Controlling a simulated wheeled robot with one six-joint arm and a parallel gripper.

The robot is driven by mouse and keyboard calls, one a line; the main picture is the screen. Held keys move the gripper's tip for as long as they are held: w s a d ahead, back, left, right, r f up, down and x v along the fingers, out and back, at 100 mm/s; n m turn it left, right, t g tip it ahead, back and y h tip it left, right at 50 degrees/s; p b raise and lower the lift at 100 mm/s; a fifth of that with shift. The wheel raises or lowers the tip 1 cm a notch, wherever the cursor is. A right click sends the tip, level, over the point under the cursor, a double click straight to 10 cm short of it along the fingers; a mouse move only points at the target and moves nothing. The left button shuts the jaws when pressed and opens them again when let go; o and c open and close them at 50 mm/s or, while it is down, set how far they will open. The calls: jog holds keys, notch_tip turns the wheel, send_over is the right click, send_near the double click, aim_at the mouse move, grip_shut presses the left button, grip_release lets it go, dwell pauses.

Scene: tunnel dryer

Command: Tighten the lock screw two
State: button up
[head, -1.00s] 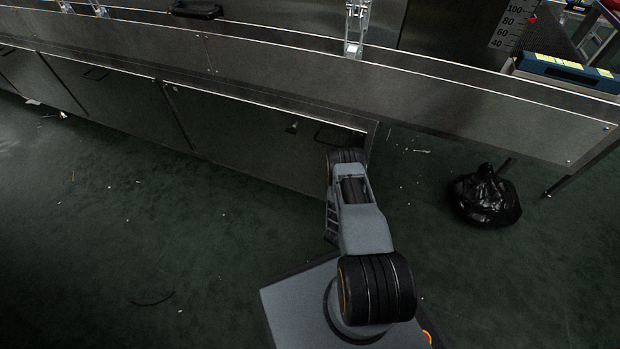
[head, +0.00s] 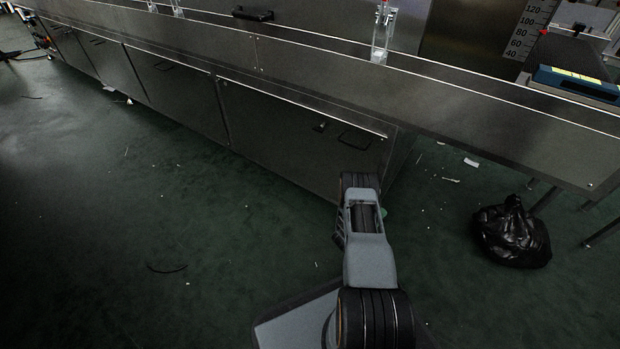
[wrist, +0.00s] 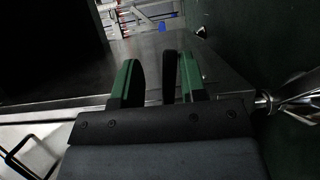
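My gripper (wrist: 160,82) shows in the wrist view with two green-edged fingers spread apart. A dark upright piece shows between the fingers; I cannot tell whether it is part of the gripper or touches them. In the head view my arm reaches down toward the cabinet front, and the gripper's end is hidden. I cannot make out lock screw two for sure in either view. A small dark knob (head: 318,127) sits on the cabinet door beside a black handle (head: 354,139). A shiny metal fitting (wrist: 293,92) stands at the right of the wrist view.
A long steel cabinet (head: 180,95) runs across the head view, with a ledge above its doors. A clear upright fixture (head: 383,35) stands on top. A black bag (head: 512,235) lies on the floor at right. The green floor at left is mostly clear, with small litter.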

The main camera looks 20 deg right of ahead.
jog(key=s+a+p, duration=0.1)
jog(key=a+p, duration=0.4)
jog(key=a, duration=0.9)
jog(key=w+a+r+m+t+y+p, duration=0.1)
jog(key=w+a+r+t+y+p, duration=0.1)
jog(key=w+r, duration=0.6)
jog(key=w+a+r+m+t+y+p, duration=0.1)
jog(key=w+a+r+t+y+p, duration=0.2)
jog(key=w+r+y, duration=0.4)
jog(key=shift+w+a+r+m+p, duration=0.3)
jog(key=shift+w+a+r+p, duration=0.6)
jog(key=shift+r, duration=1.95)
jog(key=shift+w+d+r+y+b, duration=0.1)
jog(key=shift+w+y+b, duration=0.2)
jog(key=shift+b, duration=0.1)
